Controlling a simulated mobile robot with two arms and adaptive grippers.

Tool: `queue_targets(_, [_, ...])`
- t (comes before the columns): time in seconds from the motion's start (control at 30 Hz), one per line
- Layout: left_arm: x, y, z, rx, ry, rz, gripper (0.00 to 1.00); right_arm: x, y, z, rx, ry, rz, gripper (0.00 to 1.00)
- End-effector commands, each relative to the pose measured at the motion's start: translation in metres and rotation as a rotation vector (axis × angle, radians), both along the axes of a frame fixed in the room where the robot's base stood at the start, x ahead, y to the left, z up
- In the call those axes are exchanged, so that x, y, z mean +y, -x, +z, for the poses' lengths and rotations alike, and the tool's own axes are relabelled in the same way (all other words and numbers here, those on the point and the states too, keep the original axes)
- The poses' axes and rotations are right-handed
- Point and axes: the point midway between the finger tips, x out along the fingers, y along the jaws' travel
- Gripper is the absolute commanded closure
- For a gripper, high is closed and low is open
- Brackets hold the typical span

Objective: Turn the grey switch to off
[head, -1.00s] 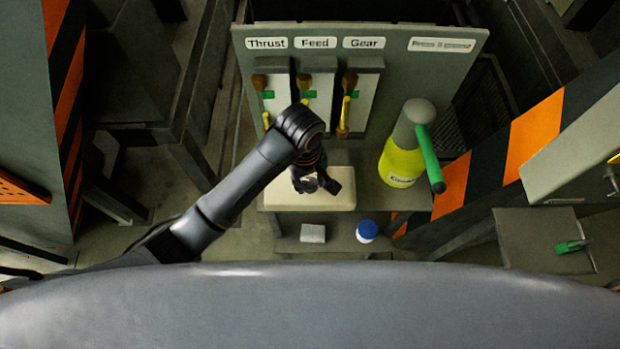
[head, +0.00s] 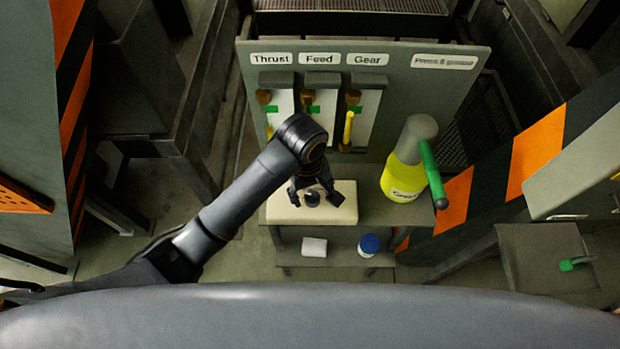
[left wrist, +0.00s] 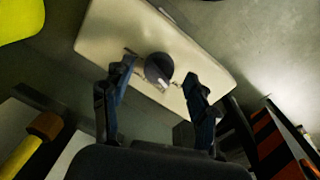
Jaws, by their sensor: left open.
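The grey switch is a dark round knob (left wrist: 158,68) with a pale mark on one side. It sits on a cream box (left wrist: 110,30), and shows in the head view as a small dark disc (head: 312,198) on the same box (head: 345,212). My left gripper (head: 316,194) is open above the box, with a finger on either side of the knob. In the left wrist view the left gripper (left wrist: 159,75) has the knob between its fingertips, with gaps on both sides. I cannot tell the fingertips' exact height over the box. My right gripper is not in view.
Behind stands a panel (head: 440,85) labelled Thrust, Feed and Gear, with levers in slots. A yellow-green can (head: 405,180) with a green handle stands right of the box. A white block (head: 314,247) and a blue-topped jar (head: 369,244) sit on the lower shelf.

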Motion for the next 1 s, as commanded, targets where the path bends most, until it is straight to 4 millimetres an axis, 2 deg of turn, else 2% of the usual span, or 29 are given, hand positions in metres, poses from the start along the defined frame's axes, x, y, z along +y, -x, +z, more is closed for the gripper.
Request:
queue_targets(0.27, [0.004, 0.0, 0.064, -0.009, 0.002, -0.001, 0.41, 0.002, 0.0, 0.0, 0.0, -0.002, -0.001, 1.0])
queue_targets(0.5, [0.007, 0.0, 0.09, -0.009, -0.001, 0.0, 0.41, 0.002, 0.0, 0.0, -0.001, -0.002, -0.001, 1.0])
queue_targets(0.7, [0.008, 0.002, 0.105, -0.004, 0.001, 0.001, 0.41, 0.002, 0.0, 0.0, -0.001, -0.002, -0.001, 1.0])
queue_targets(1.0, [0.008, 0.002, 0.106, -0.001, 0.001, 0.001, 0.41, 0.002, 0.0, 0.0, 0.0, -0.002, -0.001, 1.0])
